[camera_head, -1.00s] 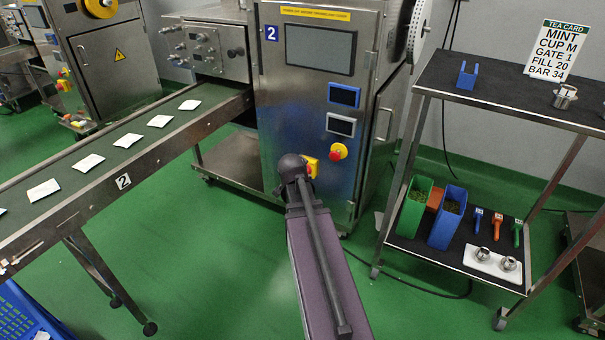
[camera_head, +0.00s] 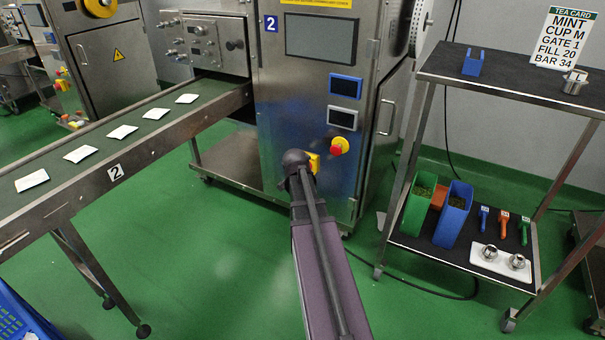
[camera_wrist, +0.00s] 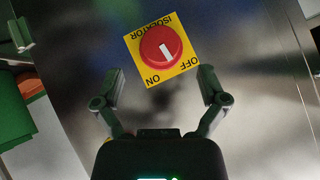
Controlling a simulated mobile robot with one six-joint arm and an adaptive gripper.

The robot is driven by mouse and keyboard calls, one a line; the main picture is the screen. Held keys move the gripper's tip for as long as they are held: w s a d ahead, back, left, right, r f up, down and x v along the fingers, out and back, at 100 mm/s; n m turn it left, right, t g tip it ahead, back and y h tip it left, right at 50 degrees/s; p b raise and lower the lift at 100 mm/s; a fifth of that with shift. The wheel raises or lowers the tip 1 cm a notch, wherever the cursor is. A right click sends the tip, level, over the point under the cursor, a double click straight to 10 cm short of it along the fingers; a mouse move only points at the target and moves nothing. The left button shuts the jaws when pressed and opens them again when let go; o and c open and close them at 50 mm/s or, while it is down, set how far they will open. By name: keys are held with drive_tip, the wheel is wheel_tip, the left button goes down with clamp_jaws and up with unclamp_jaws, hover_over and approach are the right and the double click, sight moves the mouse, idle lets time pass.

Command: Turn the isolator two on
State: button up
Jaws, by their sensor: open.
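The isolator (camera_wrist: 146,65) is a yellow plate with a round red knob (camera_wrist: 159,46) on a steel panel in the wrist view. The words ON and OFF are on the plate's side nearer my gripper. The knob's white mark slants toward the gap between them; I cannot tell its exact setting. My gripper (camera_wrist: 161,78) is open and empty, its fingers spread either side of the plate's lower part. The knob lies just beyond the fingertips. In the head view a yellow plate (camera_head: 315,162) on machine 2 (camera_head: 275,115) is partly hidden by my arm.
A red button on yellow (camera_head: 339,147) is up and right of the hidden plate. A conveyor (camera_head: 115,172) with several white packets stands left. A shelf trolley (camera_head: 440,70) with blue and green bins stands right.

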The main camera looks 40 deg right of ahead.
drive_tip(key=shift+b+x, duration=1.4)
drive_tip(key=shift+x, duration=1.2)
drive_tip(key=c, duration=1.1)
drive_tip(key=shift+a, duration=0.2)
drive_tip(key=shift+c, duration=0.2)
drive_tip(key=shift+d, duration=0.15)
